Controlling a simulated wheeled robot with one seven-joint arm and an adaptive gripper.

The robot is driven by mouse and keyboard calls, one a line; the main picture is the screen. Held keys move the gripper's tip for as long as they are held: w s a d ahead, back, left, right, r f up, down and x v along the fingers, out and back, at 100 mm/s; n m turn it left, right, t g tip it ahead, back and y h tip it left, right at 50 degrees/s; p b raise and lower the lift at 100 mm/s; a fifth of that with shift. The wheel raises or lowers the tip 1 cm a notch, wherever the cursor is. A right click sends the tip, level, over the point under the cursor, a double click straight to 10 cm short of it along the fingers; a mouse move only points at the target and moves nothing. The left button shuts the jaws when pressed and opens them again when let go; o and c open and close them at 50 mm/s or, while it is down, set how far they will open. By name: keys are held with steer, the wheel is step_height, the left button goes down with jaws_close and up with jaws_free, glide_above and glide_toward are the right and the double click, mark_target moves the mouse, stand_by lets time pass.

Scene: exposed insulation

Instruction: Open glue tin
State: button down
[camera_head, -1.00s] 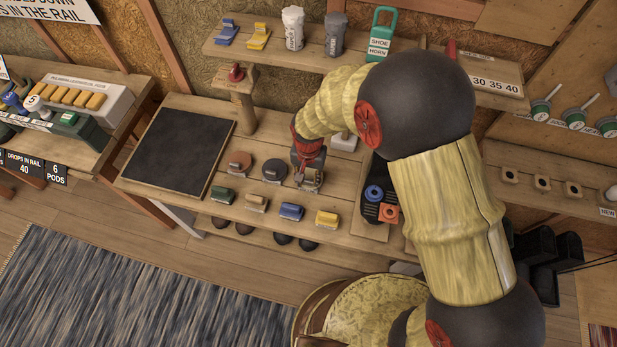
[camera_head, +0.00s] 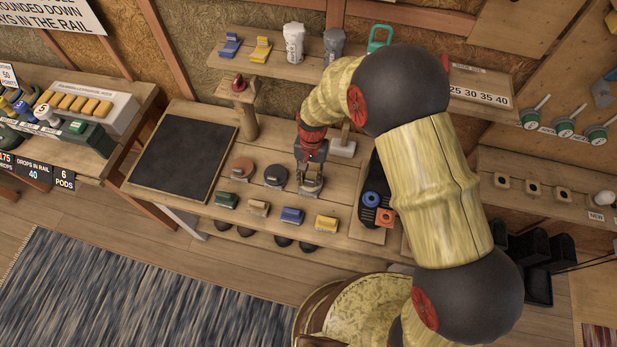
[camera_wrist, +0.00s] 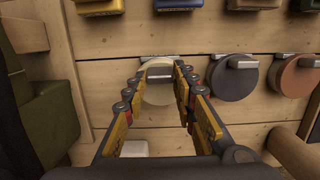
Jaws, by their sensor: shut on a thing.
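Three round lidded tins with silver clips lie on the wooden bench: brown (camera_head: 241,169), dark grey (camera_head: 275,177) and cream. In the wrist view the cream tin (camera_wrist: 158,95) lies between my fingertips, with its silver clip (camera_wrist: 160,72) at its edge. No label shows which is the glue tin. My gripper (camera_head: 311,186) points down at the cream tin, and its two yellow-padded fingers (camera_wrist: 167,78) are shut on that tin. The fingers cover part of it. The dark grey tin (camera_wrist: 233,78) and brown tin (camera_wrist: 300,76) stand beside it.
Several coloured blocks, such as a blue one (camera_head: 291,215), line the bench's front edge. A dark mat (camera_head: 182,152) lies at left. A black tray (camera_head: 375,205) with blue and orange pieces stands close at right. A wooden post (camera_head: 243,108) stands behind.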

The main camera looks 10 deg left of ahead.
mark_target(313, 174)
steer(key=w+r, duration=0.1)
steer(key=w+p, duration=0.1)
steer(key=w, duration=0.1)
steer(key=shift+d+r, duration=0.1)
steer(key=shift+r, duration=0.25)
steer(key=shift+w+r+p, duration=0.1)
steer(key=shift+w+p, duration=0.45)
steer(key=shift+w, duration=0.15)
steer(key=shift+d, duration=0.1)
steer(key=c, duration=1.7)
jaws_free()
steer(key=shift+o, duration=1.2)
steer(key=shift+s, duration=0.1)
step_height(313, 174, up, 7)
steer(key=w, duration=0.1)
steer(key=shift+r, duration=0.1)
steer(key=shift+c, duration=0.2)
